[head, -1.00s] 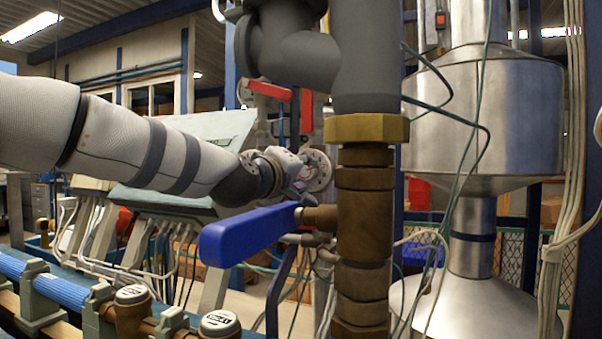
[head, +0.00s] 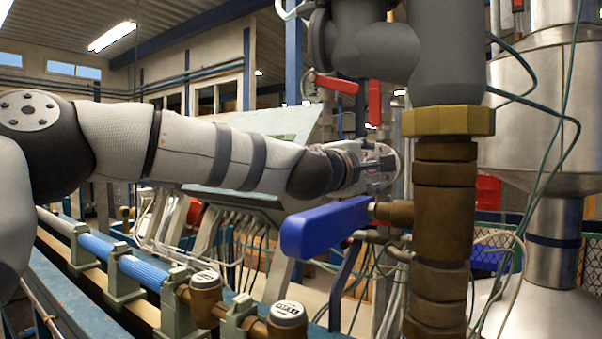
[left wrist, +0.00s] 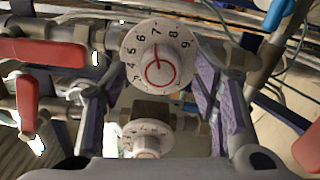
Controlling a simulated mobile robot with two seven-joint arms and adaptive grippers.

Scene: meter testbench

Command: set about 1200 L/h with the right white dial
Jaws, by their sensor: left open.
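Two round white dials with printed numbers show in the left wrist view. I cannot tell which is the right one. My left gripper (left wrist: 153,85) is open, its purple-padded fingers on either side of the dials, with nothing visibly gripped. In the head view the left gripper (head: 372,168) is at the pipework behind the blue valve handle. My right gripper is not in view.
A blue valve handle (head: 325,228) and a thick brass-and-grey pipe (head: 444,200) stand in front of the gripper. Red handles (left wrist: 50,53) lie left of it in the wrist view. A metal tank (head: 545,120) stands at the right. Loose cables hang nearby.

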